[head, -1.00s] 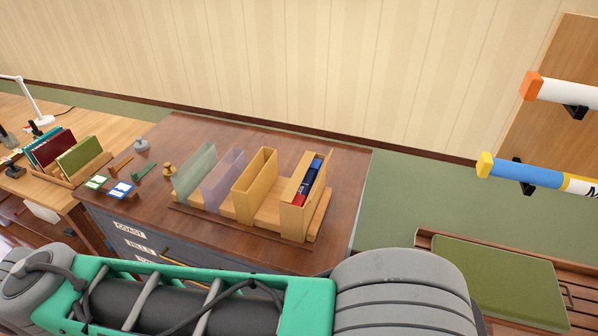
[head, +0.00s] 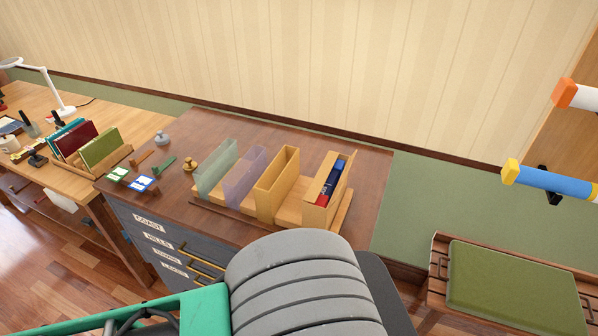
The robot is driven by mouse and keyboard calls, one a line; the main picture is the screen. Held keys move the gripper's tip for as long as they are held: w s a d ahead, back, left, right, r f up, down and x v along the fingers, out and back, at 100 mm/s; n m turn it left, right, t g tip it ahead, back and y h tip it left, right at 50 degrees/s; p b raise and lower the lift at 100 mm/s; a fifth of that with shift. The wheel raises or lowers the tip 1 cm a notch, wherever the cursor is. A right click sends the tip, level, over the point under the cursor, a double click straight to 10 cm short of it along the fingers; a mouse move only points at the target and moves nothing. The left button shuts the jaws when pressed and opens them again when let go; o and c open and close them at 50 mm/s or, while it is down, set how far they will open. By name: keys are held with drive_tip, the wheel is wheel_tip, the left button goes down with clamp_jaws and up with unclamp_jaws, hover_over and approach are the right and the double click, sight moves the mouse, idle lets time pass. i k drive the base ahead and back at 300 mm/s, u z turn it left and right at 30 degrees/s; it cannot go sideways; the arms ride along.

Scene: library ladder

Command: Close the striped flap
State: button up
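I cannot make out a striped flap in the head view. The nearest likely part is a tan wooden box (head: 318,215) at the right end of a rack on the brown cabinet. It stands open at the top and holds blue and red items (head: 328,180). Thin tan panels rise at its upper edges, but I see no stripes on them. My grey and green arm crosses the bottom of the view. My gripper is out of view.
The cabinet top (head: 225,133) also bears a green divider (head: 215,170), a purple divider (head: 244,178) and another tan box (head: 277,185). Labelled drawers (head: 160,245) face front. A wooden desk (head: 100,110) stands left. A green-cushioned bench (head: 515,290) and rolled tubes (head: 550,180) are at right.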

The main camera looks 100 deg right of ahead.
sight(344, 177)
drive_tip(key=z, duration=0.05)
drive_tip(key=i, duration=0.35)
drive_tip(key=z, duration=4.5)
drive_tip(key=i, duration=0.45)
drive_tip(key=u, duration=0.1)
drive_tip(key=k, duration=1.15)
drive_tip(key=u, duration=0.6)
drive_tip(key=i, duration=0.95)
drive_tip(key=u, duration=0.25)
